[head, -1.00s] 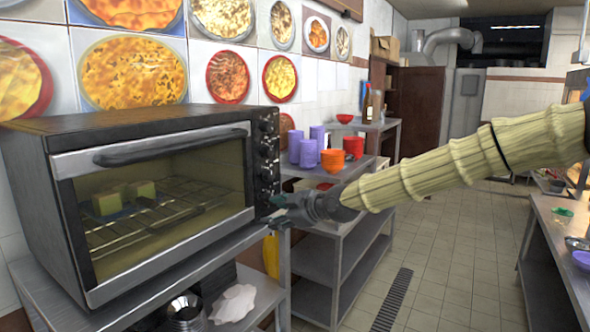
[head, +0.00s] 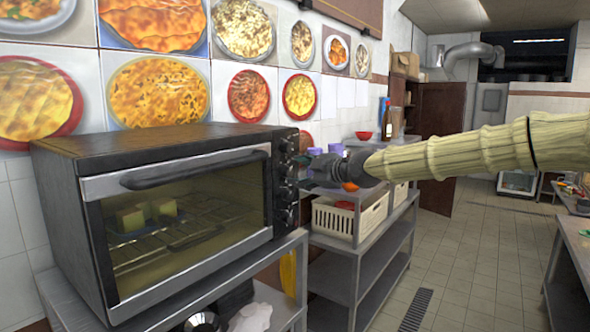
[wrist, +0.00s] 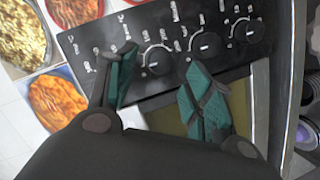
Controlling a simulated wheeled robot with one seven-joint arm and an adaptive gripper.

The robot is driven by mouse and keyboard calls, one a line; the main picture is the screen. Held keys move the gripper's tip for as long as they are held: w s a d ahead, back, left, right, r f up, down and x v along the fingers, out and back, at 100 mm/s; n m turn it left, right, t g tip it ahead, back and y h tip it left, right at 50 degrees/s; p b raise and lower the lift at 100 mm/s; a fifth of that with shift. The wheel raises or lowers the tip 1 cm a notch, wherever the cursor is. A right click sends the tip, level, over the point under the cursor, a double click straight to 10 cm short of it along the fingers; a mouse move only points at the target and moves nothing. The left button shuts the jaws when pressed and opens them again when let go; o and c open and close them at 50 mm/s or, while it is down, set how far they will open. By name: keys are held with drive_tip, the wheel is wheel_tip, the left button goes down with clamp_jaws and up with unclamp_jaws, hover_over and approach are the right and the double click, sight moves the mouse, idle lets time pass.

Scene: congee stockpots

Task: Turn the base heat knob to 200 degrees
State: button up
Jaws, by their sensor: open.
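The black toaster oven (head: 190,200) stands at left with its glass door shut. Its control panel (head: 283,180) has a column of round black knobs on the right side. My gripper (head: 306,172) is open at the panel, its teal-padded fingers pointing at the upper knobs. In the wrist view my gripper (wrist: 160,62) has its fingertips on either side of one round knob (wrist: 158,60), apart from each other. Two more knobs, a middle one (wrist: 207,45) and an end one (wrist: 250,30), lie to the right.
The oven sits on a metal table (head: 270,295). Behind my gripper is a shelf unit (head: 345,275) with a cream basket (head: 350,218), purple cups and a red bowl (head: 363,135). The tiled floor (head: 455,260) is clear at right, before another counter (head: 575,240).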

sight(290, 172)
drive_tip(key=shift+p+x, duration=0.55)
drive_tip(key=shift+x, duration=1.35)
drive_tip(key=shift+c, duration=0.4)
